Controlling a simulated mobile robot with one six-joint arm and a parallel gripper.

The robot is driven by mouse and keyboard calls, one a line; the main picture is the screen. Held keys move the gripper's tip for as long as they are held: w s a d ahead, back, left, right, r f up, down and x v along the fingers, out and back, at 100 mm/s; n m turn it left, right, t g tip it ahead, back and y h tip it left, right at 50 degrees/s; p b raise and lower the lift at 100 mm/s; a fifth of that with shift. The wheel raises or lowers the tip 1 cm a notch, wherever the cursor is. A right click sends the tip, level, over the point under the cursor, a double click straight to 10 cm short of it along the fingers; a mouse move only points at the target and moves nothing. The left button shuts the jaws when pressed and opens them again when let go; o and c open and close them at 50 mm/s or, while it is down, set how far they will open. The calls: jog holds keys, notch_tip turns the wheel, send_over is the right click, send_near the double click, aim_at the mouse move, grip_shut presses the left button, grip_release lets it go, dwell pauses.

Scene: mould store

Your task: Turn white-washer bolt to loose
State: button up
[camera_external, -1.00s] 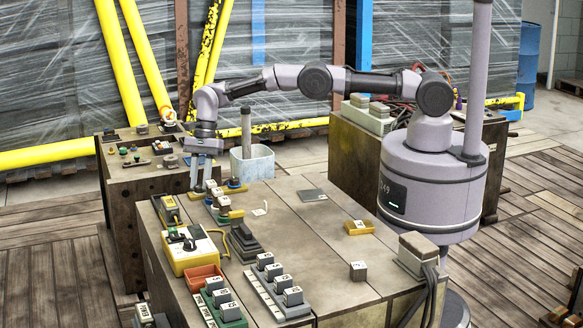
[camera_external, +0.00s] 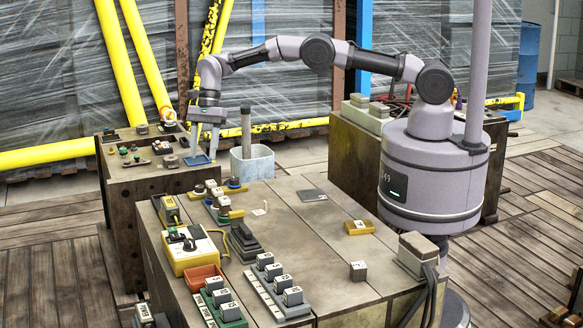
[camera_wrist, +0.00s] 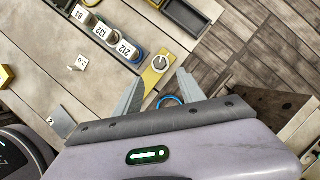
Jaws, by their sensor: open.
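In the wrist view a yellow plate (camera_wrist: 151,79) carries a bolt with a pale, whitish washer (camera_wrist: 160,64). A bar-like grey head shows on it, but I cannot read any loose or tight mark. A blue ring (camera_wrist: 168,101) lies below it in that picture, close to my palm. My gripper (camera_wrist: 160,74) is open and empty; its fingers show on either side of the yellow plate. In the external view my gripper (camera_external: 202,154) hangs pointing down, above and apart from the small fixtures at the bench's far end. The bolt is too small to identify there.
Numbered blocks (camera_wrist: 108,34) stand in a row beside the plate. In the external view, a yellow switch box (camera_external: 193,254), an orange tray (camera_external: 203,277) and a pale bucket (camera_external: 252,164) stand around. The middle of the bench (camera_external: 300,235) is mostly clear.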

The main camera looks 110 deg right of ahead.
jog(key=p+v, duration=0.2)
jog(key=v, duration=0.6)
jog(key=shift+r, duration=0.15)
jog(key=m+t+h+p, duration=0.2)
jog(key=m+h, duration=0.2)
jog(key=m, duration=0.7)
send_near(199, 186)
jog(key=b+x, duration=0.6)
jog(key=x, duration=0.2)
jog(key=shift+d+f, duration=0.2)
grip_shut()
